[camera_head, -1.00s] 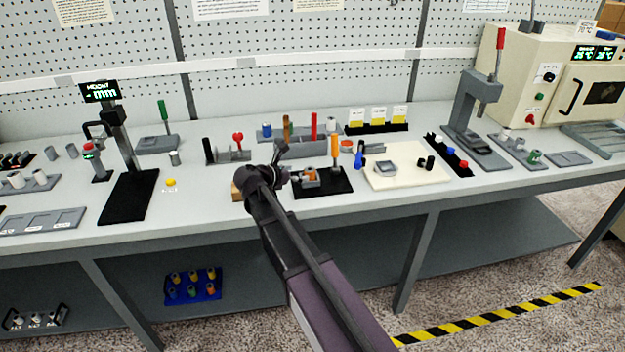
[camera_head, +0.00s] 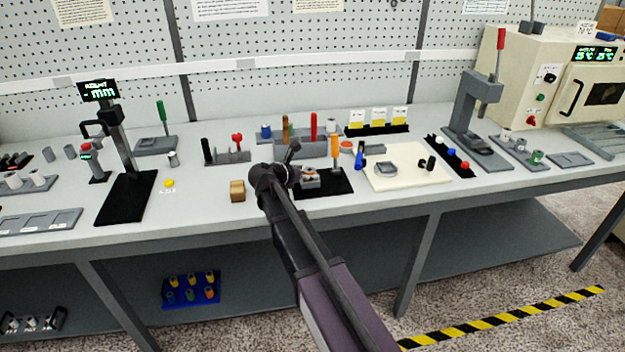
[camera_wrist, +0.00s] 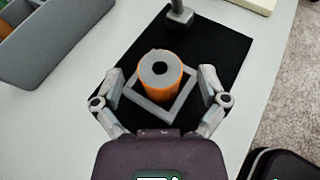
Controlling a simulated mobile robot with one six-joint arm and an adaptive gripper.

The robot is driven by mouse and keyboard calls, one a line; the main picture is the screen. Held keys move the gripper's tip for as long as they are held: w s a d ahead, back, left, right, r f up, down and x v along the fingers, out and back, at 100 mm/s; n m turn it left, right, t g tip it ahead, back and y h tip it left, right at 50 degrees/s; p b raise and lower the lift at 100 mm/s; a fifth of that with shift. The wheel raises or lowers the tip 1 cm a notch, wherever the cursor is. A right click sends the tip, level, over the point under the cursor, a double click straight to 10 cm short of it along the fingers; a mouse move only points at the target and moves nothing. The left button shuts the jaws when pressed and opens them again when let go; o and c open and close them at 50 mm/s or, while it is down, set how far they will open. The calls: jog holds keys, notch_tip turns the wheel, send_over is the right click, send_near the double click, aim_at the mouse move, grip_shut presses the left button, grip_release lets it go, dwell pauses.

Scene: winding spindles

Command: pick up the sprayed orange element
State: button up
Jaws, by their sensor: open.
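The orange element (camera_wrist: 160,77) is a short cylinder with a grey top and a dark centre hole. In the wrist view it stands upright inside a grey square frame (camera_wrist: 186,102) on a black mat (camera_wrist: 228,65). My gripper (camera_wrist: 160,88) is open, with one finger on each side of the element and gaps showing between. In the head view my gripper (camera_head: 292,165) is over the left part of the black mat (camera_head: 340,182); the element (camera_head: 311,174) shows only in part beside it.
A tool with an orange handle (camera_head: 335,147) stands on the mat's far side. A wooden block (camera_head: 237,191) sits left of my arm. A cream board (camera_head: 405,178) lies to the right. In the wrist view a grey holder (camera_wrist: 62,45) is at upper left.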

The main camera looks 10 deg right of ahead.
jog(key=shift+w+d+f, duration=0.15)
jog(key=shift+w+d, duration=0.05)
jog(key=shift+d, duration=0.1)
dwell(0.4)
jog(key=c, duration=1.3)
